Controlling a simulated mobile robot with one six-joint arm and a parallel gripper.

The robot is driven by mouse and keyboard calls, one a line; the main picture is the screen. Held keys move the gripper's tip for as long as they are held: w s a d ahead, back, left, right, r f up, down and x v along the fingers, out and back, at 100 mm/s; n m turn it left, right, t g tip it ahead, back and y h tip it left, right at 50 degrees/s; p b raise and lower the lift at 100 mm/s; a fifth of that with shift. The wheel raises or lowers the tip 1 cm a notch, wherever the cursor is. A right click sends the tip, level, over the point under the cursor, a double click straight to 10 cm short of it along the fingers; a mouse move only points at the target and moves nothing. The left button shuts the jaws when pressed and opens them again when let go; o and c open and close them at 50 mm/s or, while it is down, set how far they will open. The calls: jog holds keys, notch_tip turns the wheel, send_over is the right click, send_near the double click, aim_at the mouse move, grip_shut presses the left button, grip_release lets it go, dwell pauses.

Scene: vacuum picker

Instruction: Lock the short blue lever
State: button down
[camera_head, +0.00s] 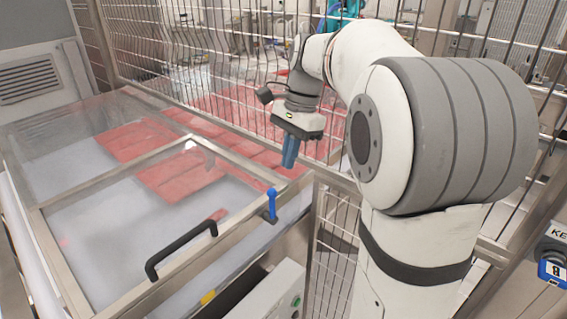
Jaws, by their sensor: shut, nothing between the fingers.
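The short blue lever (271,205) stands upright on the right part of the metal frame of a clear-lidded machine. My gripper (290,152) hangs from my arm above and a little to the right of the lever, with a visible gap between them. Its blue-grey fingers point down and are shut with nothing between them. I see no contact between the fingers and the lever. The lever's base is small in this view, so its latch detail cannot be made out.
A black handle (181,249) sits on the front of the lid frame, left of the lever. Red items lie under the clear lid (110,215). A wire mesh fence (200,50) runs behind the machine. A control box (270,300) is below the front edge.

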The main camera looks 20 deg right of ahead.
aim_at(271, 206)
jog(key=x, duration=0.8)
